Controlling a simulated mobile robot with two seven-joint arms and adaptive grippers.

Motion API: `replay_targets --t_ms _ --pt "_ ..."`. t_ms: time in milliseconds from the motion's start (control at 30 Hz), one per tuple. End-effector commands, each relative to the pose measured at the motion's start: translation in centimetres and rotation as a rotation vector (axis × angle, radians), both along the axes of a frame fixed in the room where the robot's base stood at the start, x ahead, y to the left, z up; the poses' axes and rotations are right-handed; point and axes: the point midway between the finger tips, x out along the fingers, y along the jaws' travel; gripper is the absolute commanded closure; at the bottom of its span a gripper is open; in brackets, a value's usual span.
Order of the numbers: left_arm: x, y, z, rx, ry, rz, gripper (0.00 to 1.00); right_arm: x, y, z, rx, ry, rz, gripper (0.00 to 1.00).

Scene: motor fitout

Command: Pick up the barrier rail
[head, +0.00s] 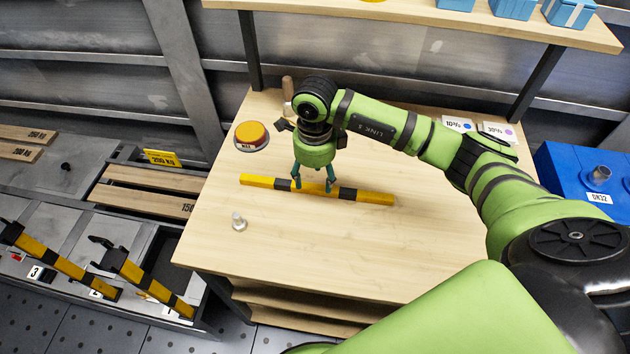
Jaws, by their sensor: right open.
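The barrier rail (365,195) is a long yellow bar with black bands. It lies across the wooden workbench (420,245), running left to right. My right gripper (313,189) points down at the middle of the rail. Its fingers are open, and the fingertips appear to be at the rail, one toward each side along its length in the picture. I cannot tell whether they touch it. Part of the rail's middle is hidden behind the fingers. My left gripper is not in view.
An orange button (251,134) and a small metallic piece (239,222) are on the bench. Two similar striped bars, one being the nearer bar (150,282), stand tilted at the lower left. A shelf (400,16) with blue boxes is above the back. A blue container (585,185) stands right.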

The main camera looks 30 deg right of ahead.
Motion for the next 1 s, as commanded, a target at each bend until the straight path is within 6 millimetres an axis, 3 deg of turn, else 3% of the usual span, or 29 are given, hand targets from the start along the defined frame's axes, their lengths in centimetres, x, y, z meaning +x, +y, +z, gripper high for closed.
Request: replay_targets --t_ms 100,233,567,600,733,1000 --pt "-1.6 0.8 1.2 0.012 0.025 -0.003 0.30 0.2 -0.1 -1.5 0.000 0.005 -0.003 0.39" --pt "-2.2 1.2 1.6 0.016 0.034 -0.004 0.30 0.4 -0.2 -3.5 0.000 0.003 -0.002 0.39" --pt "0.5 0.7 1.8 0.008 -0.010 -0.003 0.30 0.5 -0.2 -4.6 -0.001 -0.002 -0.001 0.39" --pt "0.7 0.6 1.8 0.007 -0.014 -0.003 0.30 0.5 -0.2 -4.6 -0.001 -0.002 -0.001 0.47" --pt "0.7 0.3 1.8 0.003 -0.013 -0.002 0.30 0.5 -0.2 -4.6 -0.001 -0.002 -0.001 0.99" --pt "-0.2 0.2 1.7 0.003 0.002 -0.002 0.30 0.5 -0.2 -4.5 0.000 -0.002 -0.001 1.00"
